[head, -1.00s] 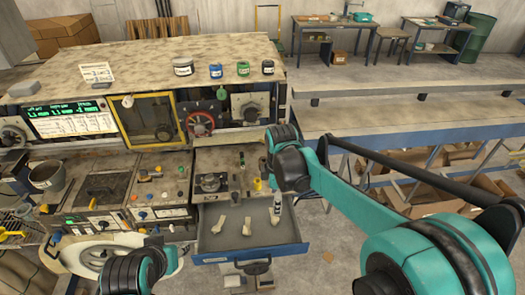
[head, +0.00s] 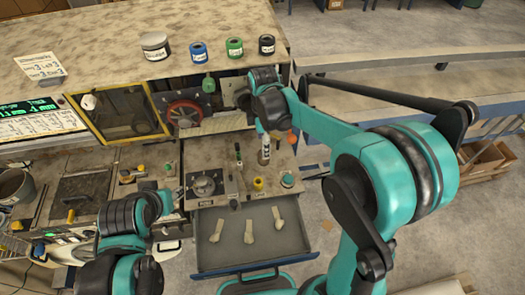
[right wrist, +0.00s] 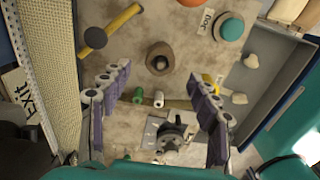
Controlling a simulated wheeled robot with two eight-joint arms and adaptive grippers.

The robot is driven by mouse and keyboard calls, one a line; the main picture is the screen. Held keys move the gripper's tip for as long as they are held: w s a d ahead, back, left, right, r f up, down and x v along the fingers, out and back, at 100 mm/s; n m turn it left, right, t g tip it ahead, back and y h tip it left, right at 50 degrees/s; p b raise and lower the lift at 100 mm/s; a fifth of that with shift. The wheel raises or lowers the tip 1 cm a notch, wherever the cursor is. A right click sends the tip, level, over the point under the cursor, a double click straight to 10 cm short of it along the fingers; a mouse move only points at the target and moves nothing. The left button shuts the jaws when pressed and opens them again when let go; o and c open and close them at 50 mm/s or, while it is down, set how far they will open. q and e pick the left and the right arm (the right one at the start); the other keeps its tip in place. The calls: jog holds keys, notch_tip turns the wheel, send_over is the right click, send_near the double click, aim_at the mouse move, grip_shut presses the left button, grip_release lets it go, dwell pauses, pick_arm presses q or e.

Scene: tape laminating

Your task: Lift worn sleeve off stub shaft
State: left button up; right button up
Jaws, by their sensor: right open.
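The worn sleeve (right wrist: 159,58) is a brown-grey ring-like cylinder standing upright on the worktop, with a dark round end, probably the stub shaft (right wrist: 160,62), showing in its middle. In the head view the sleeve (head: 264,157) shows just below my right gripper (head: 265,140). In the right wrist view my right gripper (right wrist: 158,88) is open and empty; its fingers are wide apart, with the sleeve beyond the gap and not gripped. My left gripper (head: 178,196) is at the bench's front left of the drawer; its fingers are too small to read.
An open drawer (head: 210,262) with three pale pieces juts out in front. Around the sleeve are a round grey fixture (head: 205,184), a green-handled tool (head: 238,151), a yellow piece (head: 258,183), a teal knob (head: 287,180) and a yellow-handled tool (right wrist: 112,28). Jars stand on the shelf above.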

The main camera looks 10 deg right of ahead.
notch_tip(320, 180, down, 6)
jog(key=shift+w, duration=0.1)
jog(key=shift+f, duration=0.25)
jog(key=c, duration=1.3)
